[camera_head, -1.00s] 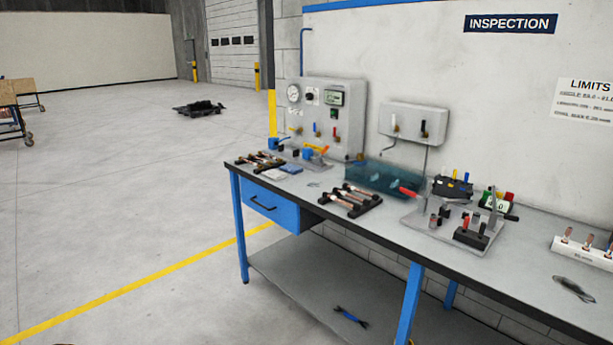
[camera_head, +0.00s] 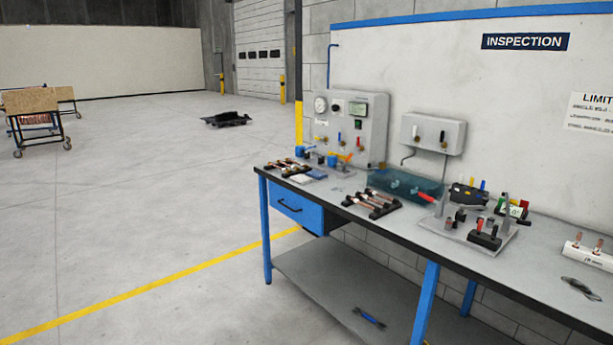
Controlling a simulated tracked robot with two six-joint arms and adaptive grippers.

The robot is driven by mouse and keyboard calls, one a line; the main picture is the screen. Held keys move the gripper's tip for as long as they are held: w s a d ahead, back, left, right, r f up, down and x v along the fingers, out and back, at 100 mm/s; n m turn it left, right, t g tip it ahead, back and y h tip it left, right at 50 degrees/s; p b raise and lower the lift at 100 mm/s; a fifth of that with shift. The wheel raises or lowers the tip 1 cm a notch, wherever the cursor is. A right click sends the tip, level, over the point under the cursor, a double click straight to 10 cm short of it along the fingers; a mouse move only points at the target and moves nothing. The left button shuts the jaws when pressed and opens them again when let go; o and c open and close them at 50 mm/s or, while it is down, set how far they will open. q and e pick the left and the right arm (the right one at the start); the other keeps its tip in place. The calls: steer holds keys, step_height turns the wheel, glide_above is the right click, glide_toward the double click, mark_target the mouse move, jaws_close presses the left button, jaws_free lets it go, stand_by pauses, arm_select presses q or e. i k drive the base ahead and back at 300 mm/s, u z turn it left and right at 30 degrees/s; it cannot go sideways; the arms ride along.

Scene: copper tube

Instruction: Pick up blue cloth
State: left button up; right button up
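A small flat blue piece (camera_head: 316,174), which looks like the blue cloth, lies on the left end of the workbench (camera_head: 345,210). It lies beside a flat white piece (camera_head: 300,179), just in front of the gauge panel. It is small in the view, so its folds cannot be made out. Neither of my grippers shows in the head view.
Copper tubes on black holders (camera_head: 372,203), a teal transparent tray (camera_head: 405,186) and a grey fixture plate (camera_head: 468,235) stand along the bench. A blue tool (camera_head: 369,318) lies on the lower shelf. The floor left of the bench is clear to a cart (camera_head: 38,115).

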mark_target(315, 174)
steer(key=u, duration=0.05)
steer(key=i, duration=1.5)
steer(key=u, duration=1.1)
steer(key=i, duration=1)
steer(key=u, duration=0.05)
